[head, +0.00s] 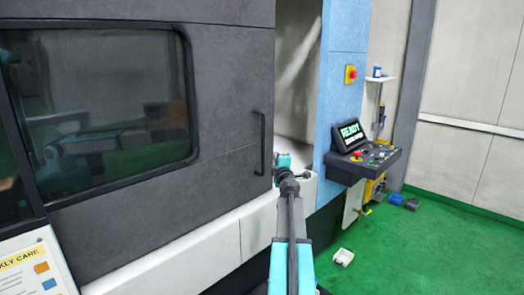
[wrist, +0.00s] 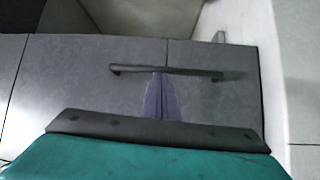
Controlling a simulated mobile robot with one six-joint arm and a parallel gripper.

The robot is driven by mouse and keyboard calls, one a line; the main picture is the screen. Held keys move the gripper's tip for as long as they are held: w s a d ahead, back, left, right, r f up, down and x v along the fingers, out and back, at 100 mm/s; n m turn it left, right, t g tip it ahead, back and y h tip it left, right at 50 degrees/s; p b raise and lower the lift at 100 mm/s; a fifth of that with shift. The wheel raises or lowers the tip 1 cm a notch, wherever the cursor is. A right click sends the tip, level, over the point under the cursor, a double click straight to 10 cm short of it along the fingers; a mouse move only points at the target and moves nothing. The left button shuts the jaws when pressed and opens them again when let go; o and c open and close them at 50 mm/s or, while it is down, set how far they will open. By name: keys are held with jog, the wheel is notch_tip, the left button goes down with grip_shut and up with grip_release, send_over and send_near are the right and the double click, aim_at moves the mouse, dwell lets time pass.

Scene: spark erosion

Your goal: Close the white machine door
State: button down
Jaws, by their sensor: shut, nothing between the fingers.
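The machine door (head: 225,110) is dark grey in the head view, not white, with a large dark window. It stands partly open, with a gap to the blue panel at its right. A black vertical bar handle (head: 262,142) is near its right edge. In the wrist view the handle (wrist: 200,72) runs across the grey door face (wrist: 70,85). My gripper (wrist: 160,78) is shut and empty, its tips at the middle of the handle bar. I cannot tell whether they touch it. In the head view my arm's end is just right of the handle; the fingertips are not clear.
The opening (head: 296,75) shows a pale interior. Right of it are the blue panel (head: 343,105) with a red emergency button (head: 351,75) and a control console (head: 362,160) reading READY. A small white object (head: 343,257) lies on the green floor (head: 430,240), mostly clear at right.

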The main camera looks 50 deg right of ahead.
jog(key=w+a+f+n+y+p, duration=0.1)
jog(key=w+a, duration=0.3)
jog(key=a, duration=0.1)
jog(key=shift+f+n, duration=0.3)
jog(key=shift+n, duration=0.1)
jog(key=shift+w+d, duration=0.15)
jog(key=shift+w, duration=0.05)
jog(key=p, duration=0.2)
send_near(262, 150)
jog(key=shift+a+r+x, duration=0.1)
jog(key=shift+r+x, duration=0.15)
jog(key=shift+x, duration=0.75)
jog(key=shift+a+r+x, duration=0.1)
jog(key=shift+r+x, duration=0.1)
jog(key=shift+x, duration=0.85)
jog(key=shift+r+x, duration=0.25)
jog(key=shift+x, duration=0.75)
jog(key=shift+w, duration=0.15)
